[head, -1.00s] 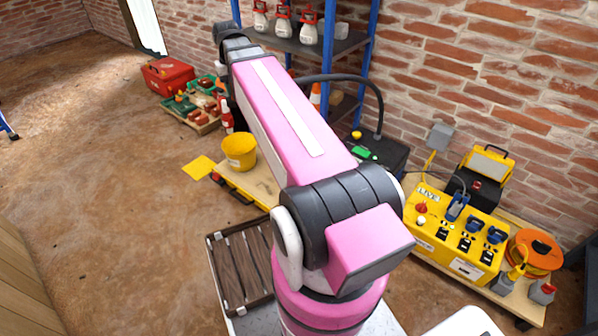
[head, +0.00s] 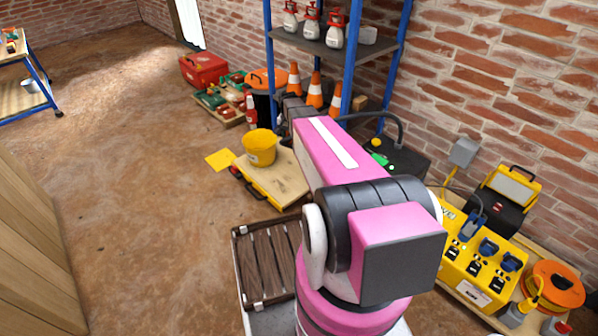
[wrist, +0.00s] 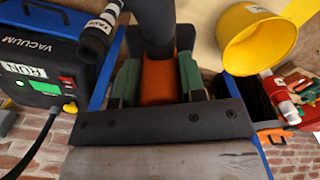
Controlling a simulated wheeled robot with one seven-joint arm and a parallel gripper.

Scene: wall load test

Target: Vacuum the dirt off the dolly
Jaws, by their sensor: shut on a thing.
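The black vacuum (head: 402,160) stands against the brick wall, with a black hose (head: 385,118) arching from it. In the wrist view the vacuum (wrist: 45,75) shows at left with a lit green switch. My gripper (wrist: 158,80) has green-padded fingers shut on the orange grip (wrist: 158,78) of a black vacuum wand (wrist: 155,22). The wand's far end is out of view. A low plywood platform with yellow edging, apparently the dolly (head: 288,185), is on the floor; a pale wood surface (wrist: 198,35) lies beyond the wand. Dirt on it cannot be made out. My arm hides the gripper in the head view.
A yellow bucket (head: 260,147) stands on the platform's far left end. A blue-framed shelf (head: 345,42) with bottles and orange cones is behind. A yellow switch box (head: 478,262) stands at right. A slatted wooden rack (head: 268,262) is in front. Floor at left is clear.

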